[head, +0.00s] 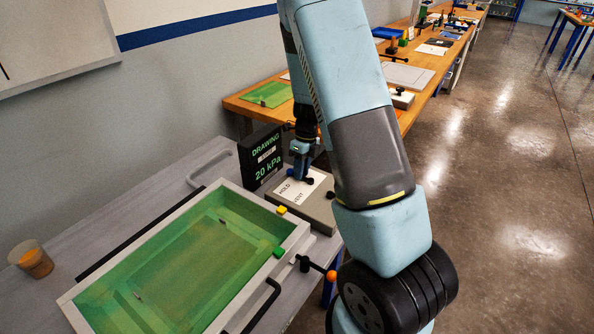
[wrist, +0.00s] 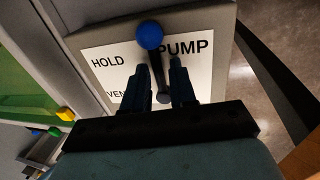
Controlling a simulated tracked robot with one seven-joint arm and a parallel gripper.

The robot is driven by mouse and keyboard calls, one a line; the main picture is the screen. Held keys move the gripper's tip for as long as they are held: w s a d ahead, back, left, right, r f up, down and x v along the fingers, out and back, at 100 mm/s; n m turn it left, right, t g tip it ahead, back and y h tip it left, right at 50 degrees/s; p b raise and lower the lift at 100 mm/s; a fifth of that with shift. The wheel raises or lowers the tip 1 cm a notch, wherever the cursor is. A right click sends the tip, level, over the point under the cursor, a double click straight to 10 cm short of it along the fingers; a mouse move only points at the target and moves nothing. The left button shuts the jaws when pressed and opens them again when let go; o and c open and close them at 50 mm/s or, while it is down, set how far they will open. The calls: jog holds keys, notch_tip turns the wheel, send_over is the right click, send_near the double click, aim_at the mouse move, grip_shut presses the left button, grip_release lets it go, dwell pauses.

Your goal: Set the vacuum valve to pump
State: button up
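The vacuum valve is a lever with a blue knob (wrist: 150,35) over a white label plate (wrist: 112,62) on a grey box. In the wrist view the plate reads HOLD at left, PUMP at upper right and VENT, partly hidden, at lower left. The lever points up, its knob between HOLD and PUMP, close to the P of PUMP. My gripper (wrist: 162,70) has its two fingers on either side of the lever shaft, with gaps visible; it looks open. In the head view my gripper (head: 300,172) is over the label plate (head: 299,188); my arm hides part of the box.
A black display (head: 264,160) behind the valve reads DRAWING, 20 kPa. A green-lined tray (head: 292,238) lies at front left, with yellow and green blocks on its rim. An orange-knobbed lever (head: 331,275) stands at its right. A cup (head: 32,262) stands far left.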

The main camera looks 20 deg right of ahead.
jog(key=shift+o, duration=1)
jog(key=shift+w+a, duration=0.1)
jog(key=shift+r, duration=0.15)
jog(key=shift+w+r, duration=0.15)
jog(key=shift+r, duration=0.2)
notch_tip(320, 180, up, 12)
jog(key=w+d, duration=0.1)
jog(key=d, duration=0.1)
jog(key=shift+w+r, duration=0.15)
jog(key=shift+r, duration=0.1)
jog(key=shift+d, duration=0.1)
